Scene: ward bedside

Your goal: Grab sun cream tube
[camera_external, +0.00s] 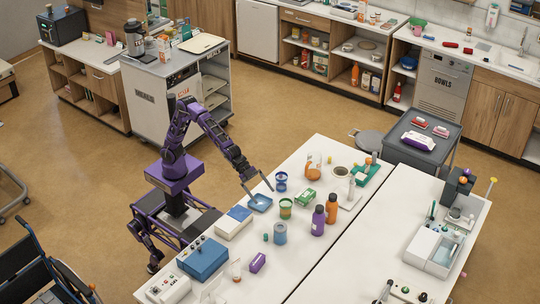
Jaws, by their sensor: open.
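My gripper (259,191) is open, with its two fingers spread and pointing down. It is at the left edge of the white table (277,262), above or just behind a small blue tray (260,204). I see nothing between the fingers. I cannot tell for sure which item is the sun cream tube at this size. An orange bottle (332,210) with a dark cap and a purple bottle (318,222) with a dark cap stand upright to the right of my gripper, apart from it.
Near the gripper are blue cups (281,187), a green-banded tin (286,208), a green-and-white pack (307,197) and a blue-grey can (280,233). A blue-and-white box (233,223), a blue case (203,259) and a purple box (257,263) are nearer.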

